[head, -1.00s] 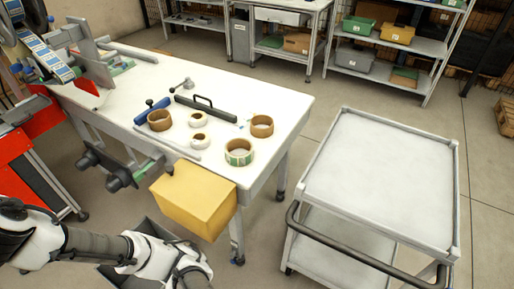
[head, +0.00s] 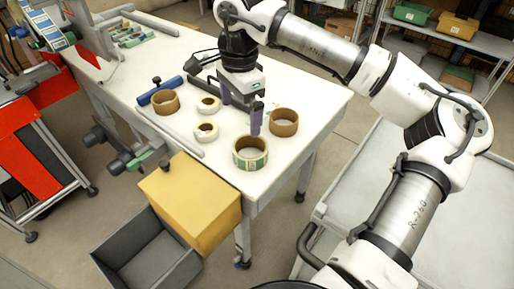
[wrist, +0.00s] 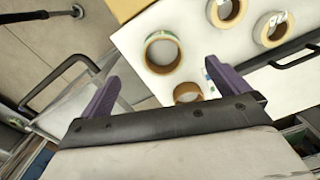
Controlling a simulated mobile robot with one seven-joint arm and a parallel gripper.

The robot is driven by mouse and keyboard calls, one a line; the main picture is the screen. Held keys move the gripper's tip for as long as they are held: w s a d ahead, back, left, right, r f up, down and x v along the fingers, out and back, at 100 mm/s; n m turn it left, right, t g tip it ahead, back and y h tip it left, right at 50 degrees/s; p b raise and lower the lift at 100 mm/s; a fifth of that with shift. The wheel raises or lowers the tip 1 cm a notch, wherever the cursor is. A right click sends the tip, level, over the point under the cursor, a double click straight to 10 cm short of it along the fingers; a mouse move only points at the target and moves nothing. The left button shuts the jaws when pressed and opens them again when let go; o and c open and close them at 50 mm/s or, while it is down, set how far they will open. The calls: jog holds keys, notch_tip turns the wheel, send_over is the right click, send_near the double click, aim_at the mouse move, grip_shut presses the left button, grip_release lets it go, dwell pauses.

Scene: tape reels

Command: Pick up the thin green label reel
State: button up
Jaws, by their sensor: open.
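The green label reel (head: 250,162) stands flat near the front corner of the white table, with green labels on its outer wall. In the wrist view the reel lies ahead, between the lines of the two fingers (wrist: 162,70).
Two white reels (head: 207,137) and a tan reel (head: 164,107) lie to the left. A yellow box (head: 190,205) is at the table's front, above a grey bin (head: 115,250). A cart (head: 480,215) stands to the right, partly behind my arm.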

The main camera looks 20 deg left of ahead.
jog(key=shift+w+d+f+p, duration=0.15)
jog(key=shift+w+f+p, duration=0.15)
jog(key=shift+f, duration=2)
jog(key=shift+w+d+f+p, duration=0.15)
jog(key=shift+f+p, duration=0.3)
jog(key=shift+f, duration=1.85)
jog(key=shift+w+d+f+p, duration=0.15)
jog(key=shift+w+f+p, duration=0.15)
jog(key=shift+f, duration=2)
jog(key=c, duration=0.9)
jog(key=shift+r, duration=0.1)
